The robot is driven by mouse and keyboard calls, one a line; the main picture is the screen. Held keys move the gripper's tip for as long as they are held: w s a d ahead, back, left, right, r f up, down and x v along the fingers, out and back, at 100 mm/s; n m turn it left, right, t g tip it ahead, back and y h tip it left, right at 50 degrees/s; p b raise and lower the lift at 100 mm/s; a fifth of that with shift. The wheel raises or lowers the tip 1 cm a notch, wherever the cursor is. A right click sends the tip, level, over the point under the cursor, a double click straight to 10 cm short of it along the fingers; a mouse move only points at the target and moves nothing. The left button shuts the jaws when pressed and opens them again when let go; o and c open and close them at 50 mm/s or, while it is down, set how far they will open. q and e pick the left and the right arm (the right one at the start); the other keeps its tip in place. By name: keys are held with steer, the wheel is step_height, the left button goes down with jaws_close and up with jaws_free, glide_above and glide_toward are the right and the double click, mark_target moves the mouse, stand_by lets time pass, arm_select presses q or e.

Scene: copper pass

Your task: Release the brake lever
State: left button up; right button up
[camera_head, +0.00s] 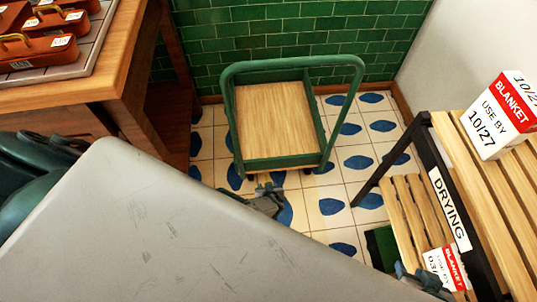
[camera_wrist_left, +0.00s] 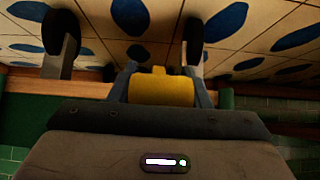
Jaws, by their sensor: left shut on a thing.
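The cart (camera_head: 272,112) is green with a pale wooden bed and a tall looped handle. It stands on the tiled floor against the green wall. The yellow brake lever (camera_wrist_left: 161,88) sits between the fingers of my left gripper (camera_wrist_left: 160,78) in the left wrist view, with two dark wheels (camera_wrist_left: 61,38) beyond it.
A slatted wooden rack (camera_head: 455,190) with a DRYING sign stands at right, with a white and red labelled box (camera_head: 497,115) on top. A wooden counter (camera_head: 120,85) with orange cases is at left. Tiled floor (camera_head: 335,207) is free between cart and rack.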

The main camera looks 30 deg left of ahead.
stand_by(0.3)
arm_select(q)
steer(key=o, duration=1.4)
steer(key=shift+r, duration=0.1)
arm_select(e)
steer(key=shift+r, duration=0.1)
arm_select(q)
steer(key=shift+s+d+r+p, duration=0.15)
steer(key=shift+s+r+p, duration=0.1)
steer(key=shift+r+p, duration=0.25)
arm_select(e)
steer(key=s+d+r+g+h+p, duration=0.2)
steer(key=d+r+g+p, duration=0.1)
steer(key=g+p, duration=0.1)
arm_select(q)
steer(key=shift+p+v, duration=2.2)
steer(key=shift+v, duration=2.5)
arm_select(e)
step_height(320, 180, down, 16)
steer(key=d+g, duration=0.1)
steer(key=d, duration=0.1)
steer(key=shift+s, duration=0.3)
arm_select(q)
steer(key=shift+s+f, duration=0.1)
steer(key=shift+s, duration=0.05)
